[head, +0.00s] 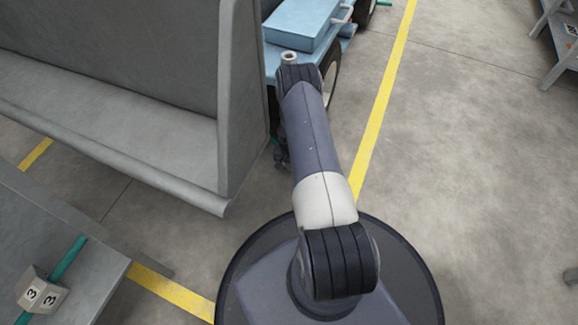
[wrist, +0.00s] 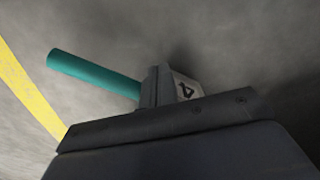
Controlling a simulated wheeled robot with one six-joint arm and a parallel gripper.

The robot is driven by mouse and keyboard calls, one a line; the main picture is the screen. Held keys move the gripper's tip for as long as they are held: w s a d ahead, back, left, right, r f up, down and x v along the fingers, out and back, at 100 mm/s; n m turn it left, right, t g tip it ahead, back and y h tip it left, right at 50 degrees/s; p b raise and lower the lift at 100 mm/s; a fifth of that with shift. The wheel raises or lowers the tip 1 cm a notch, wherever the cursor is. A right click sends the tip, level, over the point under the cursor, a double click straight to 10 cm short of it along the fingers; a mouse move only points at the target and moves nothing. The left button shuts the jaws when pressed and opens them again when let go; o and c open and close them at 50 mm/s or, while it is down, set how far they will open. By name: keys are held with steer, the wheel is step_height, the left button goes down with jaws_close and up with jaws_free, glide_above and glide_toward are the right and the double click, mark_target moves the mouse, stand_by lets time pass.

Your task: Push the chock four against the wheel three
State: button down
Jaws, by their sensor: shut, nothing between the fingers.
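Chock four (wrist: 186,89), a pale block with a black 4 on its face and a long teal handle (wrist: 95,74), is on the concrete floor in the wrist view. The shut fingers of my gripper (wrist: 154,86) are right beside it, in front of part of the block; I cannot tell whether they touch it. In the head view my gripper (head: 281,155) is low beside the arm and mostly hidden. A dark wheel (head: 332,80) under the blue cart shows just right of the arm, partly covered. Its number is not readable, so I cannot tell if it is wheel three.
A tall grey panelled structure (head: 170,150) stands close on the left. A chock marked 3 (head: 40,293) lies on a grey surface at lower left. The blue cart (head: 300,22) is ahead. Open floor lies to the right, past the yellow line (head: 385,100).

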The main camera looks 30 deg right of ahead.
steer(key=shift+w+d, duration=0.65)
steer(key=shift+w, duration=0.25)
